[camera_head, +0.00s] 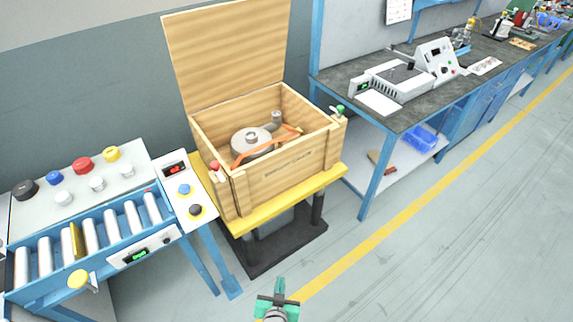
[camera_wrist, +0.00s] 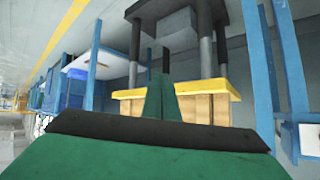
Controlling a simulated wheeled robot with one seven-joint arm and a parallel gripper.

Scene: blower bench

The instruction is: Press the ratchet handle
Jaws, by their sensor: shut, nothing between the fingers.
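An open wooden crate (camera_head: 285,168) stands on a yellow-topped stand (camera_head: 290,204). Inside it sits a round grey blower (camera_head: 251,142) with an orange strap or bar (camera_head: 262,151) across it. I cannot make out a distinct ratchet handle; part of the crate's inside is hidden by its front wall. My gripper (camera_head: 279,288) is at the bottom centre of the head view, in front of the stand and apart from it. Its fingers are together and empty. In the wrist view my gripper (camera_wrist: 161,82) points toward the yellow stand edge (camera_wrist: 222,89), which appears upside down.
A blue roller conveyor (camera_head: 105,232) with a button panel (camera_head: 185,190) stands at left. A dark-topped bench (camera_head: 405,119) with instruments stands at right. The crate's raised lid (camera_head: 228,55) stands at its back. The floor (camera_head: 430,240) at right is clear.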

